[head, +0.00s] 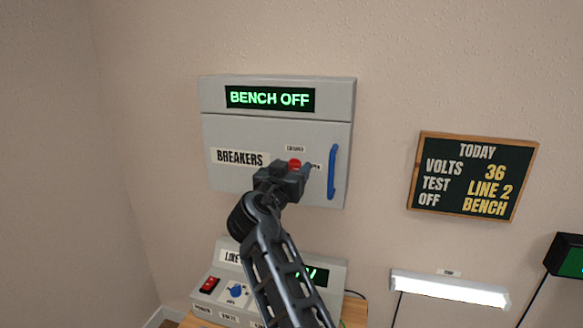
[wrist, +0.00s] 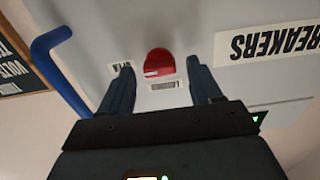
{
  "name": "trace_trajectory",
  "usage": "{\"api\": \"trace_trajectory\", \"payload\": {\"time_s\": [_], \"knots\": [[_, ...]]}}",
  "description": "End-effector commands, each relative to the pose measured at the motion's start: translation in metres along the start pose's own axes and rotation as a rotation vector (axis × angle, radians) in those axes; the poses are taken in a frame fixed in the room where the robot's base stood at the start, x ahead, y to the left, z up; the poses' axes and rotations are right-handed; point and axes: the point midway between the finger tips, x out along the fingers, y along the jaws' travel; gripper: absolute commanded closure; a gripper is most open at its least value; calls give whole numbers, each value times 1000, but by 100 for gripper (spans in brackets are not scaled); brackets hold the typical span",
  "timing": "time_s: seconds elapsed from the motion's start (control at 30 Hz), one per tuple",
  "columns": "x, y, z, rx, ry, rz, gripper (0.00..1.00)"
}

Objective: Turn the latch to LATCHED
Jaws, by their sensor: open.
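The red latch knob (head: 294,163) is on the front of the grey breaker box door (head: 228,178), left of the blue door handle (head: 332,172). In the wrist view, which is upside down, the knob (wrist: 159,60) sits between the two fingertips of my gripper (wrist: 160,66), with a gap on each side. My gripper (head: 291,172) is open and holds nothing. The knob has a pale mark near its lower edge in the wrist view. A small label (wrist: 164,86) lies just below it there; another (wrist: 121,67) is partly hidden by a finger.
The box display (head: 270,98) reads BENCH OFF. The blue handle (wrist: 62,75) stands out left of my fingers in the wrist view. A bench unit (head: 225,284) with switches stands below, partly hidden by my arm. A chalkboard (head: 472,177) hangs at right, above a lit white lamp (head: 449,288).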

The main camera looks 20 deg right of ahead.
Motion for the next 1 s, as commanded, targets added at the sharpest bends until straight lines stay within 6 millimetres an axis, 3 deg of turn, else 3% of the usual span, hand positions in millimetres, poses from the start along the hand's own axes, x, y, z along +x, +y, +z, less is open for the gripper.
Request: {"api": "trace_trajectory", "payload": {"time_s": [0.37,0.9,1.0], "knots": [[6,0,0,0,0,-1,37],[6,0,0,0,0,-1,89],[6,0,0,-1,0,-1,92]]}}
